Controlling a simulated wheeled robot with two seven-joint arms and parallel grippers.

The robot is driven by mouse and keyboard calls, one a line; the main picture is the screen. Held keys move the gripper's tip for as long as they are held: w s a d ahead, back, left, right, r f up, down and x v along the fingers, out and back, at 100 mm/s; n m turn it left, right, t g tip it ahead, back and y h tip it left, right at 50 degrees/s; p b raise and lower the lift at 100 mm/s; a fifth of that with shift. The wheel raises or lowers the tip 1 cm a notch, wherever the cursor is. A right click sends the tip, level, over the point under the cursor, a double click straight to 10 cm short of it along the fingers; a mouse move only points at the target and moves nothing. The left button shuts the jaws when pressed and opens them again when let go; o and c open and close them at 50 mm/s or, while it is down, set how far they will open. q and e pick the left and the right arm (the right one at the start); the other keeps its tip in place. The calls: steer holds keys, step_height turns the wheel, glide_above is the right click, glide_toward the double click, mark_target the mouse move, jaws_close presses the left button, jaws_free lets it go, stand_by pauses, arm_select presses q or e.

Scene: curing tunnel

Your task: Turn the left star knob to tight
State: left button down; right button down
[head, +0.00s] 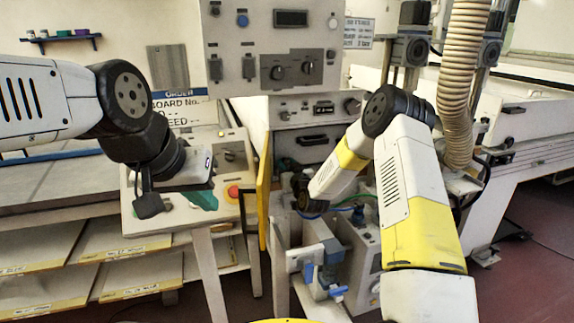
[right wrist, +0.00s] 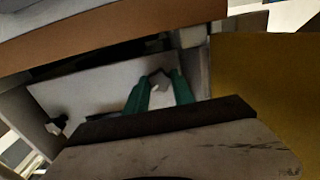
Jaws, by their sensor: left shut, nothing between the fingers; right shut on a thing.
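My right gripper (right wrist: 158,92) shows its two green fingers in the right wrist view, shut on a small, dim, dark-edged piece (right wrist: 157,74) in front of a pale plate. It looks like the star knob, but its shape and its turn are too dark to read. In the head view my right arm reaches in beside the yellow panel, and its fingers are hidden there. My left gripper (head: 203,198) is shut and empty, above the sloped control desk, apart from the knob.
A yellow panel (head: 264,192) stands upright just left of my right wrist; it also fills the right of the wrist view (right wrist: 262,95). The control desk (head: 237,157) has a red button (head: 233,191). A ribbed hose (head: 463,85) hangs beside my right arm. Blue-handled fittings (head: 322,277) sit below.

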steer(key=m, duration=0.3)
steer(key=shift+d+m, duration=0.1)
steer(key=shift+m, duration=2)
steer(key=c, duration=1.1)
jaws_free()
steer(key=v, duration=0.8)
